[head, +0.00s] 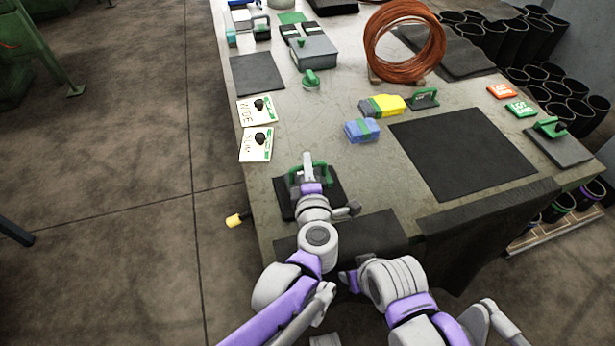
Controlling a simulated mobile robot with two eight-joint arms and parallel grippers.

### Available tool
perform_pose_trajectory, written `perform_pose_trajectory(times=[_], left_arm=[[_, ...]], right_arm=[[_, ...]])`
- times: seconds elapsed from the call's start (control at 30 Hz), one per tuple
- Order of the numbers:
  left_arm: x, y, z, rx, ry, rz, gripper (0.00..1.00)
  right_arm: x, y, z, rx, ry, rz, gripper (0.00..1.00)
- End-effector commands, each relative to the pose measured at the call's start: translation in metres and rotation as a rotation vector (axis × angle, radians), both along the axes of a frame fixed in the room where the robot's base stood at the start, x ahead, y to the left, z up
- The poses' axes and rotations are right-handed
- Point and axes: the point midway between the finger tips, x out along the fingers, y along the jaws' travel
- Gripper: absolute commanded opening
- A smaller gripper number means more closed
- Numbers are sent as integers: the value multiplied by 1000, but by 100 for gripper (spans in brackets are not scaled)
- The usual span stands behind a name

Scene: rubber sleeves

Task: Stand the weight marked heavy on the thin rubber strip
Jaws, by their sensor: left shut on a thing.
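My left gripper (308,174) is shut on the green handle (322,168) of a dark block on a black rubber piece (335,200) near the table's front left. My wrist hides much of the block, and no "heavy" mark can be read on it. Other green-handled pieces stand at the far left (310,79), at the middle (424,98) and on a grey plate at the right (551,127). Dark rubber sheets lie at the left (257,73), right of centre (462,150) and at the front edge (365,232). Which is the thin strip is unclear. My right gripper (350,281) is low before the table, its fingers unclear.
Two white cards (256,145) with black knobs lie at the left edge. Blue (362,130) and yellow (383,105) bundles lie mid-table. A copper wire coil (404,42), a grey box (308,52) and orange and green tags (502,91) stand farther back. Black tubes fill the right side.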

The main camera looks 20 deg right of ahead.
Motion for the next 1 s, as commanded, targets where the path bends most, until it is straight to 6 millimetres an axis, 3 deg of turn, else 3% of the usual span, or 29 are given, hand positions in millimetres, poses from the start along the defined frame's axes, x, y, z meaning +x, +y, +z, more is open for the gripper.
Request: perform_pose_trajectory(times=[0.33, 1.0], left_arm=[[0, 0, -36, 2, -1, -1, 0], [0, 0, -50, -4, 4, 0, 0]], right_arm=[[0, 0, -11, 0, 4, 0, 55], [0, 0, -21, 0, 7, 0, 55]])
